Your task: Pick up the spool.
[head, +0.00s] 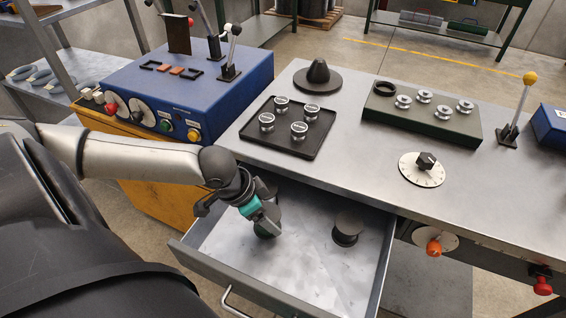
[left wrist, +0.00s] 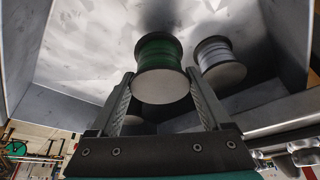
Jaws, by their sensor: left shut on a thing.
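An open metal drawer (head: 225,245) holds several spools. A green spool (left wrist: 158,50) with dark rims and a pale end face is between the two fingers of my left gripper (left wrist: 162,88) in the left wrist view. In the head view my left gripper (head: 268,222) reaches down into the drawer and is shut on this green spool (head: 264,234), which is mostly hidden by the gripper. A grey spool (head: 347,229) stands upright to the right of it. Another spool is partly hidden behind my left wrist. I cannot tell whether the green spool touches the drawer floor. My right gripper is out of view.
The drawer walls are close around my gripper. Above is the metal bench (head: 365,165) with a black tray (head: 285,143) of several silver-topped pieces, a dark green block (head: 425,115) and a dial (head: 422,170). A blue control box (head: 165,90) stands at the left.

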